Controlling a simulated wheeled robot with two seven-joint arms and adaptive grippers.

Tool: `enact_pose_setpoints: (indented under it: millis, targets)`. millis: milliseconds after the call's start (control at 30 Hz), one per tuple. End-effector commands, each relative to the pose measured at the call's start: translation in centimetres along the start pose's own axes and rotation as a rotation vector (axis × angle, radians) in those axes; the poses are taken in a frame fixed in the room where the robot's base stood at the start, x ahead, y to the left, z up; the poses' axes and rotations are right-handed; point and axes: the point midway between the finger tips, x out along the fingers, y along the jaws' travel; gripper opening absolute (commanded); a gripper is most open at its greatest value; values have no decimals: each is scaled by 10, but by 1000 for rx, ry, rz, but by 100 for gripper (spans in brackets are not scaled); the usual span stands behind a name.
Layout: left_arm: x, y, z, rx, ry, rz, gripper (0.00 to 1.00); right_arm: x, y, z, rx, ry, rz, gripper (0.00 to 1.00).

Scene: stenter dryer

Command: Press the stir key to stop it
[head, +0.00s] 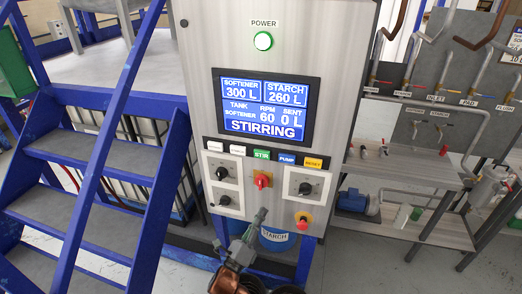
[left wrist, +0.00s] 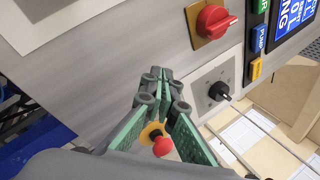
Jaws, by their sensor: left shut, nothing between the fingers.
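The stir key (head: 262,154) is a green key in the row under the screen on the grey control panel. Only its lower end shows at the top edge of the left wrist view (left wrist: 264,6). The screen (head: 262,107) reads STIRRING, with RPM 60. My left gripper (head: 262,212) is below the key and below the red rotary switch, apart from the key. In the left wrist view its fingertips (left wrist: 160,74) are together and empty in front of the panel. My right gripper is not in view.
The blue PUMP key (head: 287,159) and yellow key (head: 313,163) sit right of the stir key. A red rotary switch (head: 263,181), black knobs (head: 305,188) and a red emergency button (head: 304,219) stick out below. Blue stairs (head: 95,150) stand at left.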

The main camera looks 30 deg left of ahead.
Motion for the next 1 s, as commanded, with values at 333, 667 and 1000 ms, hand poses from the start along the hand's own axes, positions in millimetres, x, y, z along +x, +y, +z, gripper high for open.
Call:
enact_pose_setpoints:
  millis: [333, 667, 1000]
  targets:
    - [6, -155, 122, 396, -219, -209, 0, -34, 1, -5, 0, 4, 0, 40]
    - [0, -189, 147, 501, -282, -248, 0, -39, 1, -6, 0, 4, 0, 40]
    - [3, -187, 146, 499, -280, -248, 0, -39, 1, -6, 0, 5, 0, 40]
